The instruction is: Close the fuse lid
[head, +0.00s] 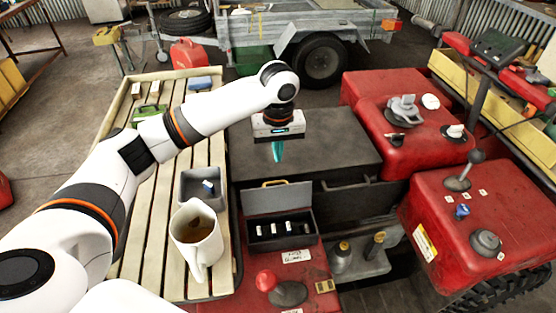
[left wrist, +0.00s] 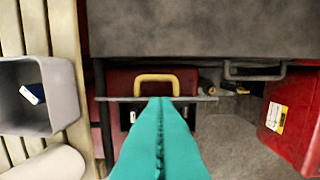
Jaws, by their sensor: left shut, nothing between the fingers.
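The fuse box (head: 283,243) is a small dark grey box on the red surface, with several pale fuses in a row inside. Its grey lid (head: 278,200) stands open and roughly upright at the far side, with a yellow handle (head: 275,183) on its top edge. In the left wrist view the lid (left wrist: 200,99) shows nearly edge-on, its yellow handle (left wrist: 157,78) just beyond my fingertips. My left gripper (head: 278,155) has teal fingers pressed together, empty, pointing down above and behind the lid. The same fingers (left wrist: 160,108) hide most of the box there. My right gripper is out of view.
A dark grey flat top (head: 335,140) lies behind the lid. A white mug (head: 203,249) and a grey square bin (head: 188,186) stand on the slatted bench at left. Red housings with knobs and levers (head: 459,182) stand at right.

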